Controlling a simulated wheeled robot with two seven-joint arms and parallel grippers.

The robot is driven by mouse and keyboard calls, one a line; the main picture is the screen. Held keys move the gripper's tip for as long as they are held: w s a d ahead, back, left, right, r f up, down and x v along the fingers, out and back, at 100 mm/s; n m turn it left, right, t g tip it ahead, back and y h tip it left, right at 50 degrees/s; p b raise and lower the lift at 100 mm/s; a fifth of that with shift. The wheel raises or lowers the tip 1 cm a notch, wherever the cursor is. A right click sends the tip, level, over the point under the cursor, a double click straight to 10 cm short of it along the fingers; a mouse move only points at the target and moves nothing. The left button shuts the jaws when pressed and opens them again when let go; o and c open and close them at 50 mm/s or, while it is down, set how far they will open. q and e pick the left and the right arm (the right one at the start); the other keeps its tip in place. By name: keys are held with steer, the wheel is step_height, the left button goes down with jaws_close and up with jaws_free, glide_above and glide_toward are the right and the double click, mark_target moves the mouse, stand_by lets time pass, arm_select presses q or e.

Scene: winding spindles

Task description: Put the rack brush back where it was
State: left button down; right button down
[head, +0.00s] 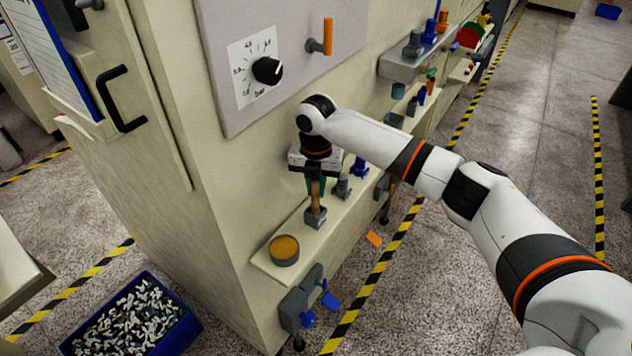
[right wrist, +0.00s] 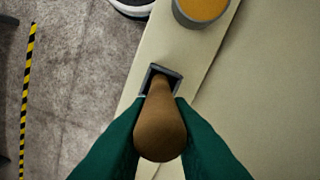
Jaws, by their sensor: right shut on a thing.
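The brush's brown wooden handle (head: 315,194) points up from the machine's ledge. It fills the middle of the right wrist view (right wrist: 160,125), its rounded end towards the camera. My right gripper (head: 316,184) is above the ledge, its green fingers shut on the handle from both sides. The handle's lower end goes down to a small grey square holder (head: 315,217) on the ledge. In the right wrist view the grey holder (right wrist: 161,72) frames the handle's far end. The bristles are hidden, and I cannot tell how deep the brush sits. My left gripper is not in view.
A round grey tin with an orange top (head: 284,250) stands on the cream ledge (head: 262,262) beside the holder. A grey spindle part (head: 343,187) is close behind my gripper. A blue crate of bobbins (head: 133,318) is on the floor. The machine wall borders the ledge.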

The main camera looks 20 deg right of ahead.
steer(key=c, duration=1.3)
jaws_free()
step_height(320, 180, up, 8)
steer(key=shift+f+b, duration=0.2)
steer(key=shift+b, duration=0.7)
